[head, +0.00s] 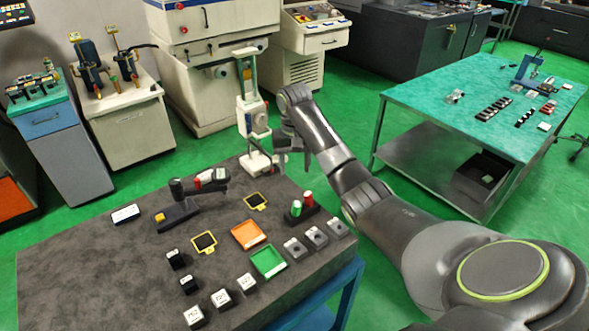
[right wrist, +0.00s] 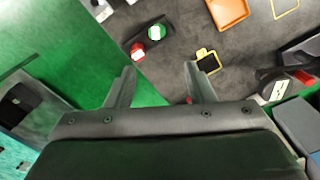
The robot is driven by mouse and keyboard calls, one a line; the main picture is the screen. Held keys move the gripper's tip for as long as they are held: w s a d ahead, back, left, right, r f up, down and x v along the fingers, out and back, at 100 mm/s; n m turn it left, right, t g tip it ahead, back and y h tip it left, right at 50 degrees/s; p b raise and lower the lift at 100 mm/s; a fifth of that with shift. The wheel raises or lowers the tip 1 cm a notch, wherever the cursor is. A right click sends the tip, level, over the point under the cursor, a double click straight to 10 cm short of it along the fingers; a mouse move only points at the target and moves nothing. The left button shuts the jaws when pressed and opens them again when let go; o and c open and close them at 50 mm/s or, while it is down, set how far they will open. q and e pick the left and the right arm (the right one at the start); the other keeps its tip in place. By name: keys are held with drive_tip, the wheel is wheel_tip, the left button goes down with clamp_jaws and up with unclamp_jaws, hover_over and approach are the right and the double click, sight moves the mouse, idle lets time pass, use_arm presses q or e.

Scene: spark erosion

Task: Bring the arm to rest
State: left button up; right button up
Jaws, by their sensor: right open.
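My right arm reaches in from the right in the head view, bent at the elbow. My right gripper (head: 293,162) points down near the far right edge of the dark workbench (head: 130,270), beside a white upright instrument (head: 250,115). In the right wrist view the two fingers of my right gripper (right wrist: 160,70) stand apart with nothing between them. Beyond the fingertips lie the bench edge and the green floor. My left arm and gripper do not show.
The bench holds an orange tray (head: 249,235), a green tray (head: 268,262), a black stand with red and green tops (head: 303,209), and several small blocks. A teal-topped table (head: 440,100) stands right, beyond green floor. Machines line the back.

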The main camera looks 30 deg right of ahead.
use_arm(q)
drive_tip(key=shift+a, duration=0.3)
use_arm(e)
drive_tip(key=shift+r, duration=0.5)
